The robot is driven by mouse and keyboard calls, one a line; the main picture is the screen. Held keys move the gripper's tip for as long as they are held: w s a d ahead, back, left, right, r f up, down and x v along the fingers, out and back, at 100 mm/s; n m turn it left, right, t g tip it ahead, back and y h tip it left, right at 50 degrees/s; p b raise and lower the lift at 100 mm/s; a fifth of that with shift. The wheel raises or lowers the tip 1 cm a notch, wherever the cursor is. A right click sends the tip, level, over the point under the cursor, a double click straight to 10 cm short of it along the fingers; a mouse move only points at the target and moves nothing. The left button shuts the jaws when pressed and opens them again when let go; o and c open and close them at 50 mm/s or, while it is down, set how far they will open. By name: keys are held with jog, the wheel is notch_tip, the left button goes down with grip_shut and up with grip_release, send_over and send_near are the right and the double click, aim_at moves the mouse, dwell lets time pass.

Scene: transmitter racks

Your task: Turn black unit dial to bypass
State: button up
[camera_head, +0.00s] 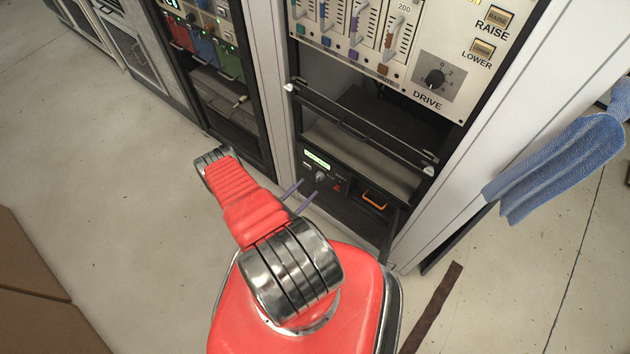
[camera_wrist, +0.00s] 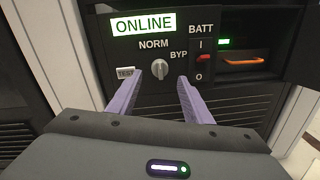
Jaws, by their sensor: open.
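The black unit (camera_head: 345,190) sits low in the rack. In the wrist view the black unit (camera_wrist: 105,75) fills the upper part, with a lit green ONLINE display (camera_wrist: 143,24). Its silver dial (camera_wrist: 159,69) is a small knob below the NORM label, with BYP to its right; its pointer looks about upright. The dial also shows in the head view (camera_head: 320,177). My gripper (camera_wrist: 171,80) is open, its two purple fingers pointing at the panel, one on each side below the dial. The fingers appear apart from the dial. My gripper also shows in the head view (camera_head: 307,191).
Right of the dial are a red BATT switch (camera_wrist: 203,58) and an orange handle (camera_wrist: 243,60) in a recess. A TEST button (camera_wrist: 126,72) is at its left. Above the unit is a open rack bay with a bar (camera_head: 360,128). A blue cloth (camera_head: 560,165) hangs at the right.

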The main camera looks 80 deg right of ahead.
aim_at(317, 180)
jog(key=x, duration=0.6)
jog(key=shift+c, duration=0.3)
jog(key=c, duration=1)
jog(key=shift+m, duration=0.3)
jog(key=m, duration=0.5)
jog(key=shift+s+a, duration=0.1)
jog(key=shift+s, duration=0.05)
jog(key=m, duration=0.6)
jog(key=shift+s+t, duration=0.1)
jog(key=shift+t, duration=0.3)
jog(key=shift+f, duration=0.1)
